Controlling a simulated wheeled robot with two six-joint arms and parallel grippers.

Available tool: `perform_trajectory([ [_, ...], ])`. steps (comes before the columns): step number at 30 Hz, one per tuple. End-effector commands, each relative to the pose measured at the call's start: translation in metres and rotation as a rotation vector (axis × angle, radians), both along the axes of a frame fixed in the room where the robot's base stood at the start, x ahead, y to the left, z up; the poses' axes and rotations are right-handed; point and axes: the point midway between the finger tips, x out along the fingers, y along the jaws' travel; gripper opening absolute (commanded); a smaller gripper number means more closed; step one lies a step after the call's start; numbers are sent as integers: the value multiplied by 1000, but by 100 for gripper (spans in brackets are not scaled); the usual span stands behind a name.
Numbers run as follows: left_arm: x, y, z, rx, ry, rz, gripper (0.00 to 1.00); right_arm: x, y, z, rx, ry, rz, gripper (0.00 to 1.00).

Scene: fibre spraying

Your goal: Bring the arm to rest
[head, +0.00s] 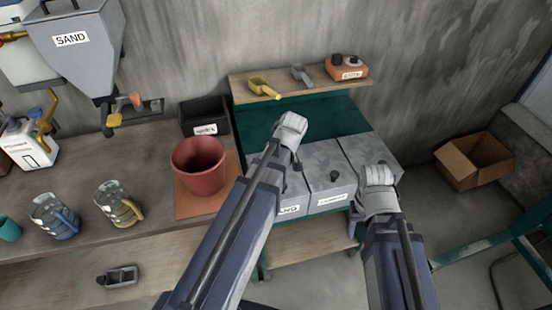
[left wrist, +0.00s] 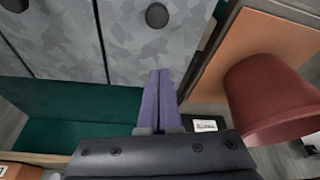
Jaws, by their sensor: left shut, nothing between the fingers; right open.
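My left arm reaches up through the middle of the head view. Its gripper (head: 290,131) is above the lidded grey bins, near the dark green back panel. In the left wrist view its two purple fingers (left wrist: 160,98) are together with nothing between them. My right gripper (head: 378,184) is at the right front of the bins in the head view, open and apart from other things as far as I can see. Its fingertips are mostly hidden behind the wrist.
A red bucket (head: 199,165) stands on an orange mat (head: 190,207) left of my left gripper. Grey bins (head: 331,186) lie beneath the arms. A shelf (head: 300,88) holds two scoops. Jugs (head: 119,203) stand on the left bench. A cardboard box (head: 474,161) is at right.

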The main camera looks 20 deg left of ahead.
Motion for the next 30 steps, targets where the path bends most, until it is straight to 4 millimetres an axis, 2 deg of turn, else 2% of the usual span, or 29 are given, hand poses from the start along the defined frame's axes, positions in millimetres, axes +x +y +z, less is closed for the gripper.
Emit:
perform_trajectory([
  [1,-2,-2,12,0,0,-1,0,0,0,12,0,0,0,50],
  [4,-3,-4,18,0,0,0,0,0,0,18,0,0,1,50],
  [15,-4,-5,18,0,1,-2,0,0,0,18,0,0,1,50],
  [17,-7,-11,17,1,11,-28,0,0,0,17,0,0,1,50],
  [20,-22,-39,12,2,70,-171,0,0,0,15,0,0,1,50],
  [24,-63,-99,4,-2,209,-530,0,0,0,12,0,0,1,50],
  [27,-93,-135,0,-7,300,-784,0,0,0,10,0,0,0,50],
  [30,-119,-160,-2,-14,369,-990,0,0,0,8,0,0,0,50],
])
